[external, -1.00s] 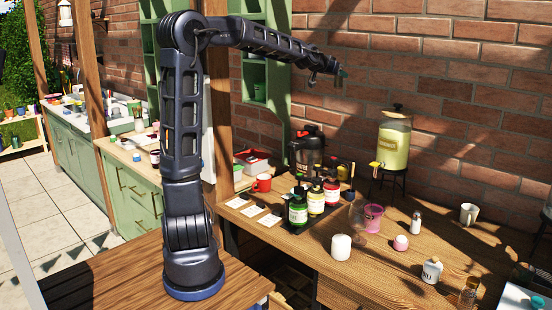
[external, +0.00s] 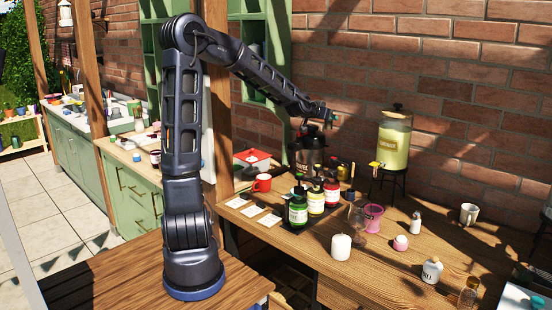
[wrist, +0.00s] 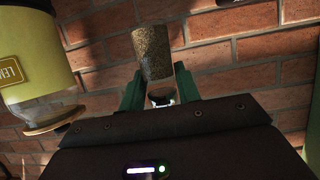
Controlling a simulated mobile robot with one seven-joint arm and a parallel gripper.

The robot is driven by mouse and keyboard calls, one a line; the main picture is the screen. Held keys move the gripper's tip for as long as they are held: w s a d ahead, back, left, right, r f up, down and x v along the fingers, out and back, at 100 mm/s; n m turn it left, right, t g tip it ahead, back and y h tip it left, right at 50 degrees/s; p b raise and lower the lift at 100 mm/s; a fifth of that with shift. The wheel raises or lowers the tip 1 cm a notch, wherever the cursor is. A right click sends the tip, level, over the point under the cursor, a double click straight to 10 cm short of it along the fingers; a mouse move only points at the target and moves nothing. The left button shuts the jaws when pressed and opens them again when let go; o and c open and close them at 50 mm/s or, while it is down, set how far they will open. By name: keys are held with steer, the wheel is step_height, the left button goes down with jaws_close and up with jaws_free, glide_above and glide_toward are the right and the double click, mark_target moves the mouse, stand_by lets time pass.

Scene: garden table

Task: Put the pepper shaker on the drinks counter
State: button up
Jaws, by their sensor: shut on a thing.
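The pepper shaker (wrist: 152,55), a glass body full of dark brown speckled grains with a shiny metal end, is between my green fingers in the wrist view. My gripper (wrist: 159,88) is shut on it near the metal end. In the external view my gripper (external: 326,116) is in the air above the back of the drinks counter (external: 385,272), left of the lemonade dispenser. The shaker is too small there to make out clearly. The counter is a wooden top along the brick wall.
The lemonade dispenser (external: 394,142) stands on a black stand; it also shows in the wrist view (wrist: 32,60). A dark urn (external: 306,155), syrup bottles (external: 298,208), a white candle (external: 341,246), a pink cup (external: 373,217) and a white jar (external: 432,270) stand on the counter. Bare wood lies along the front.

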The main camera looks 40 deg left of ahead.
step_height(320, 180, down, 6)
steer(key=s, duration=0.3)
steer(key=w+d+r+m+h, duration=0.1)
steer(key=d+r, duration=0.6)
steer(key=d, duration=0.2)
steer(key=w+d+r+m+h, duration=0.2)
steer(key=d+r, duration=0.4)
steer(key=d, duration=0.2)
steer(key=w+d+r+m+g+h, duration=0.1)
steer(key=w+d+r+h, duration=0.1)
steer(key=d+r, duration=0.5)
steer(key=shift+d+r, duration=0.2)
steer(key=shift+d, duration=0.5)
steer(key=shift+d+r, duration=0.15)
steer(key=shift+d, duration=0.5)
steer(key=s+d+f+m+g+h, duration=0.2)
steer(key=s+d+f, duration=0.4)
steer(key=d, duration=0.8)
steer(key=s+d+f+m+g+h, duration=0.1)
steer(key=s+d+f+m+h, duration=0.2)
steer(key=d+f, duration=0.75)
steer(key=s+d+f+m+g+h, duration=0.15)
steer(key=s+d+f, duration=0.35)
steer(key=d, duration=1.2)
steer(key=shift+g+y, duration=0.25)
steer(key=shift+y, duration=0.1)
steer(key=f, duration=1.9)
steer(key=shift+s+a, duration=0.25)
steer(key=shift+s, duration=0.05)
steer(key=shift+f, duration=0.1)
